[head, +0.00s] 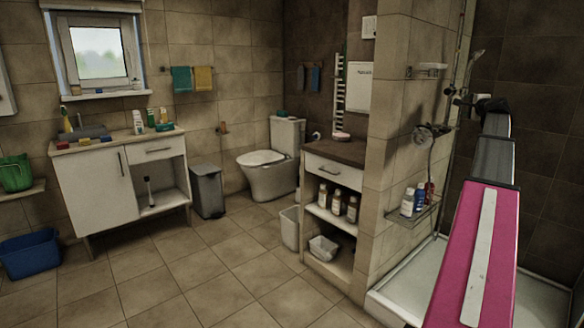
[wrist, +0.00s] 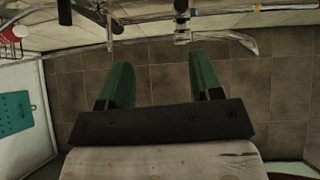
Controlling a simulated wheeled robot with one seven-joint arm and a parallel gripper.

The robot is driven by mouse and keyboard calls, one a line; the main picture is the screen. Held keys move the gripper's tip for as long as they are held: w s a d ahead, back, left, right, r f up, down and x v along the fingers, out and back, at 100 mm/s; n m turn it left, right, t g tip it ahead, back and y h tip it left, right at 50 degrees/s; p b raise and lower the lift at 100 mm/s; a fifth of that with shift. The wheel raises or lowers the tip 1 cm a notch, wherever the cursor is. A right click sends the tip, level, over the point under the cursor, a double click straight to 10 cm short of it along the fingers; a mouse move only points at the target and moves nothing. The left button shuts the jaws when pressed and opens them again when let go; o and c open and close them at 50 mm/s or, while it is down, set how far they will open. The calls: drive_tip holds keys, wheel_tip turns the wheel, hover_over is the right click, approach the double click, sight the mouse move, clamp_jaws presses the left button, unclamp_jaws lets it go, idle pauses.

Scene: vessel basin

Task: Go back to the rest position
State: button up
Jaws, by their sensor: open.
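My gripper (wrist: 160,66) shows in the wrist view with two green fingers spread apart. It is open, and only dark wall tiles show between the fingers. In the head view my pink and grey arm reaches up at the right, into the shower area. Its dark far end is near the shower fittings, and the fingers cannot be made out there.
The shower hose and valve (head: 425,134) and a wire rack of bottles (head: 412,207) are left of my arm. The shower tray (head: 410,283) lies below. A shelf unit (head: 334,176) stands left of the partition. The tiled floor (head: 205,280) is open at front left.

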drive_tip(key=s+a+f+n+g+y, duration=0.2)
drive_tip(key=a+f+n+g, duration=0.25)
drive_tip(key=a+f, duration=1.25)
drive_tip(key=s+a+f+n+g+y, duration=0.25)
drive_tip(key=a+f+n+g, duration=0.2)
drive_tip(key=a+f, duration=1.3)
drive_tip(key=s+a+f+n+g+h, duration=0.1)
drive_tip(key=s+a+f+n+g, duration=0.1)
drive_tip(key=s+a+f, duration=0.3)
drive_tip(key=s+a+f+n+g+h, duration=0.1)
drive_tip(key=s+a+f+n+g, duration=0.2)
drive_tip(key=s+a+f, duration=0.3)
drive_tip(key=s+a+f+n+g+h, duration=0.1)
drive_tip(key=s+a+f+n+g, duration=0.2)
drive_tip(key=s+f, duration=1.1)
drive_tip(key=s+a+n, duration=0.1)
drive_tip(key=s+a, duration=0.1)
drive_tip(key=a, duration=0.1)
drive_tip(key=shift+o, duration=0.3)
drive_tip(key=shift+a+h, duration=0.1)
drive_tip(key=shift+h, duration=0.15)
